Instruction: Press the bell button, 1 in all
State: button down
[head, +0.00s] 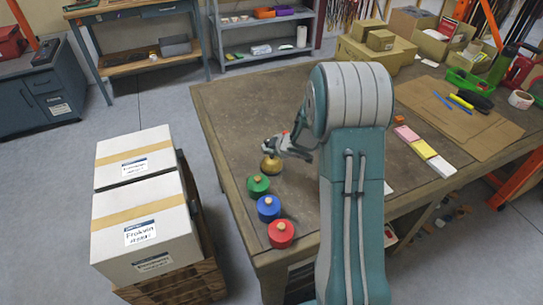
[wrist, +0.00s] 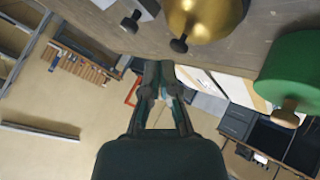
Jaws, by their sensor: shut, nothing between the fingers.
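A gold, rounded bell (head: 271,165) stands on the workbench near its left edge, behind the row of coloured pieces. In the wrist view the gold bell (wrist: 205,16) is at the top, with a dark knob (wrist: 179,45) on it. My gripper (head: 271,147) is just above and behind the bell in the head view, and partly hard to make out there. In the wrist view my gripper (wrist: 156,72) is shut and empty, its fingertips below the bell's knob in the picture. I cannot tell whether it touches the bell.
Green (head: 258,184), blue (head: 268,207) and red (head: 281,233) round pieces with wooden knobs line the workbench (head: 232,110) edge. A pale piece with a dark knob (wrist: 129,22) is beside the bell. White boxes (head: 145,220) stand left of the bench.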

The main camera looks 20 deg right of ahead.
aim_at(273, 157)
jog(key=shift+f, duration=0.15)
jog(key=shift+f, duration=0.25)
jog(key=shift+f, duration=0.45)
dwell(0.8)
jog(key=shift+r, duration=0.9)
jog(key=shift+r, duration=0.1)
jog(key=shift+r, duration=2.4)
jog(key=shift+r, duration=0.1)
